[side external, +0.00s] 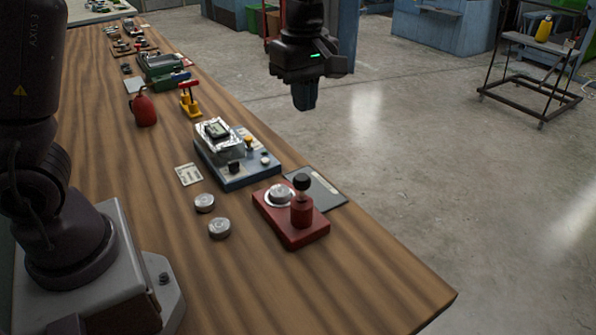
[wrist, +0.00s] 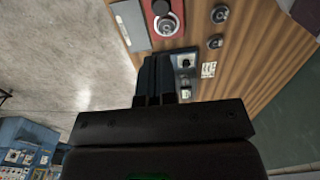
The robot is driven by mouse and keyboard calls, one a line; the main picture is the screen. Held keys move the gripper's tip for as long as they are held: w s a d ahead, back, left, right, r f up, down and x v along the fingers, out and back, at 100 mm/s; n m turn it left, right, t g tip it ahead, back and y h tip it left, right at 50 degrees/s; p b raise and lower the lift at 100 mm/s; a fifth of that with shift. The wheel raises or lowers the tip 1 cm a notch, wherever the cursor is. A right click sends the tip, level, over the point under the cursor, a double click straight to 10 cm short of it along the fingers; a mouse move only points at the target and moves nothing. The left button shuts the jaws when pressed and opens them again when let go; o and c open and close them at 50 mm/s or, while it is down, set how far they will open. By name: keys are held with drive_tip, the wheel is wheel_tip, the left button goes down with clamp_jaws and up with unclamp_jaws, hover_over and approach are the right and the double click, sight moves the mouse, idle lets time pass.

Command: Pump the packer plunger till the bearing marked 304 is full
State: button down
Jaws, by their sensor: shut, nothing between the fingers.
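The red bearing packer (side external: 290,222) stands on the bench near its right edge. Its plunger (side external: 302,203) is upright with a dark knob on top. A round metal bearing (side external: 280,192) sits on the packer's light dish beside the plunger; its marking is too small to read. Two more bearings, (side external: 204,203) and (side external: 219,228), lie loose on the wood left of the packer. In the wrist view the packer (wrist: 165,22) is at the top. My gripper (side external: 304,104) is shut and empty, high above and beyond the packer; its fingers (wrist: 155,65) also show in the wrist view.
A blue device with a display (side external: 235,160) stands behind the packer, with a paper card (side external: 188,174) to its left. A grey plate (side external: 322,190) lies beside the packer. A red oil can (side external: 144,109) and a yellow tool with red handle (side external: 190,100) stand farther back. The bench front is clear.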

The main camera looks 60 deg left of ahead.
sight(303, 177)
wheel_tip(303, 177, down, 14)
idle(0.6)
drive_tip(key=shift+f, duration=0.1)
drive_tip(key=shift+f, duration=1.1)
wheel_tip(303, 177, up, 14)
drive_tip(key=shift+r, duration=0.2)
